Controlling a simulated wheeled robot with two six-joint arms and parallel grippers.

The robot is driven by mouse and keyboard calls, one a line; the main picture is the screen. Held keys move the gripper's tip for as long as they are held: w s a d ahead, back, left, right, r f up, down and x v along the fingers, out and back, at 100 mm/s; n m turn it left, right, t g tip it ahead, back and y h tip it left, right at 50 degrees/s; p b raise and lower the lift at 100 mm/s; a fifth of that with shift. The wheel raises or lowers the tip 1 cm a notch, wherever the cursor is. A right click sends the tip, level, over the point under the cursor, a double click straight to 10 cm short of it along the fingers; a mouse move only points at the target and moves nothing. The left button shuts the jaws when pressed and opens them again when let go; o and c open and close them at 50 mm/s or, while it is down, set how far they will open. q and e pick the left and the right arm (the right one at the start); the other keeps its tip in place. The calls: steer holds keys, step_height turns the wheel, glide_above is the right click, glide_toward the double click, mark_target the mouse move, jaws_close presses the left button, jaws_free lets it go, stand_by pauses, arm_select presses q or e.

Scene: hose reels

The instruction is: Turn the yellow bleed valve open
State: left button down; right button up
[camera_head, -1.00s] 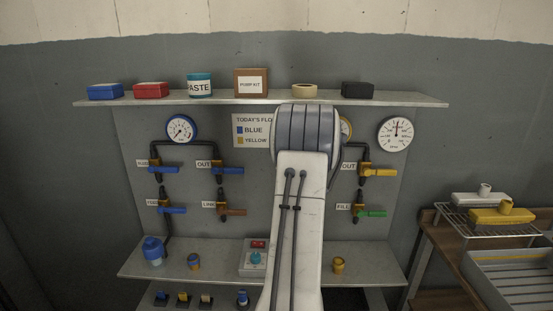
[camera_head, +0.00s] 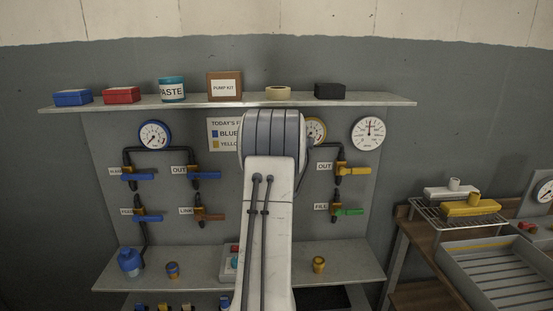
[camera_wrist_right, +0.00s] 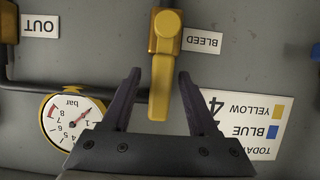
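The yellow bleed valve (camera_wrist_right: 160,80) shows in the right wrist view, which is upside down, beside a BLEED label (camera_wrist_right: 202,41). Its long yellow handle extends down the picture from its pivot. My right gripper (camera_wrist_right: 159,74) is open, with one dark finger on each side of the handle. Gaps show on both sides, and I cannot tell whether the fingertips reach the handle's depth. In the head view my raised arm (camera_head: 268,200) hides the bleed valve and the gripper. My left gripper is not in view.
A yellow-rimmed gauge (camera_wrist_right: 72,122) and a flow sign (camera_wrist_right: 238,125) sit near the gripper. The panel bears other valves, including a yellow one (camera_head: 353,170) and a green one (camera_head: 348,212). A loaded shelf (camera_head: 370,101) runs above; a lower shelf (camera_head: 345,262) juts out below.

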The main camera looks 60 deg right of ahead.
steer(key=shift+a+r, duration=0.1)
steer(key=shift+s+a+r, duration=0.2)
steer(key=v, duration=0.9)
steer(key=shift+a+b, duration=0.3)
steer(key=shift+s, duration=0.15)
